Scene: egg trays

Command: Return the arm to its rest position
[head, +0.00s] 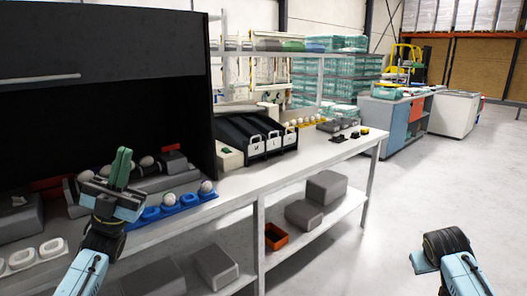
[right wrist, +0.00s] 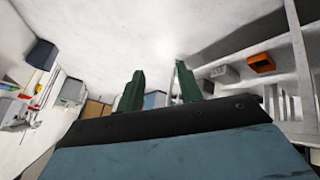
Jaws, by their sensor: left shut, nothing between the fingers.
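My left gripper (head: 121,160) is raised in front of the workbench at the left of the head view. Its green fingers are together with nothing between them. Behind it, a blue egg tray (head: 178,206) lies on the bench with a white egg in it. My right arm (head: 445,245) is low at the right of the head view, over open floor and away from the bench. Its fingers are hidden there. In the right wrist view my right gripper (right wrist: 159,68) has its two green fingers apart, with nothing between them.
A white tray (head: 38,254) sits at the bench's near left. A dark cabinet (head: 110,80) rises behind my left gripper. Grey boxes (head: 326,187) and an orange bin (head: 276,236) are on the lower shelf. The floor (head: 380,220) between bench and right arm is clear.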

